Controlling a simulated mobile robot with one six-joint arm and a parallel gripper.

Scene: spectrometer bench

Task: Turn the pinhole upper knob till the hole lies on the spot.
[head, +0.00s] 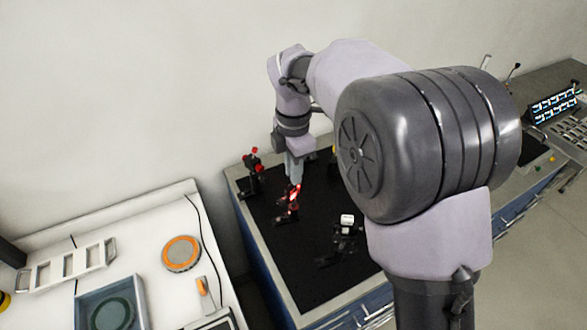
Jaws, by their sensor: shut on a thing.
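My gripper (295,182) points down over the black breadboard and is shut at the top of a small red-lit mount (291,208). The mount stands near the middle of the board's left part. The pinhole's upper knob is hidden between the fingers at this size. The hole and the spot are too small to tell apart in the red glow.
A black mount with red knobs (252,172) stands close to the left of my gripper. Another black mount with a white top (346,222) stands to the front right. The black breadboard (300,265) is bare toward the front. A white bench at left holds an orange-rimmed disc (181,254) and a grey-blue tray (84,304).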

